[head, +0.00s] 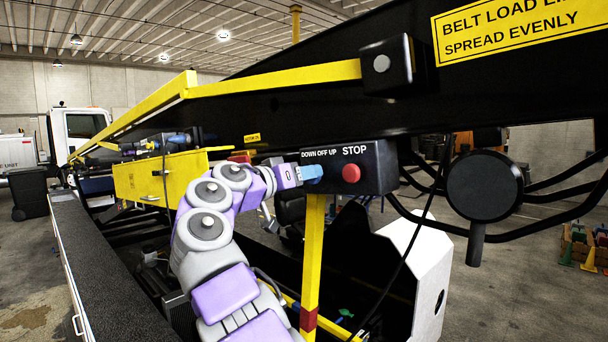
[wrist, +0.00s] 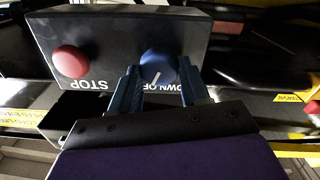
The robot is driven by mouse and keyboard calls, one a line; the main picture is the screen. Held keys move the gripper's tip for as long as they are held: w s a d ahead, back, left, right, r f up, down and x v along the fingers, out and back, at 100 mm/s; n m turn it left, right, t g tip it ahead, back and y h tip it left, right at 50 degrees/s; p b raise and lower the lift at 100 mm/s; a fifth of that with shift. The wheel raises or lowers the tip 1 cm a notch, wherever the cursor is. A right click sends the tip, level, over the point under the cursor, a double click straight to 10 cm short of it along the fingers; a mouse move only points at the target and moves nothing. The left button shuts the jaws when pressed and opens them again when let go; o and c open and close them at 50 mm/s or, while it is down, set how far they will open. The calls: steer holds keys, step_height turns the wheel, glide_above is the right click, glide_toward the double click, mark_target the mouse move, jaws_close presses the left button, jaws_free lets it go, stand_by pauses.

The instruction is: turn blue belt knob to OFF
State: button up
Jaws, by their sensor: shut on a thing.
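The blue belt knob (wrist: 158,66) is on the black control box (head: 380,165), beside the red STOP button (head: 351,173). The wrist view shows the box upside down, with the red button (wrist: 71,62) left of the knob. A white pointer line on the knob slants slightly, its lower end toward the left in that view. My gripper (head: 312,173) reaches the box from the left, under the "DOWN OFF UP" label. Its two blue fingers (wrist: 157,83) are shut on the knob, one on each side. In the head view the fingers hide the knob, and in the wrist view part of the label is covered.
A yellow post (head: 313,250) stands below the box. A black cable hangs past the box's right side. A round black lamp-like part (head: 484,187) is farther right. The black belt frame with a yellow rail (head: 280,77) runs above. A yellow cabinet (head: 150,180) is at the left.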

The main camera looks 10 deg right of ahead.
steer(key=shift+a+n+p, duration=0.1)
steer(key=shift+n+p, duration=1.45)
steer(key=shift+n, duration=0.65)
steer(key=o, duration=0.6)
steer(key=shift+w, duration=0.1)
steer(key=o, duration=0.4)
steer(key=shift+w+a+f, duration=0.15)
steer(key=shift+w+a, duration=0.05)
steer(key=shift+o, duration=0.2)
steer(key=shift+s, duration=0.2)
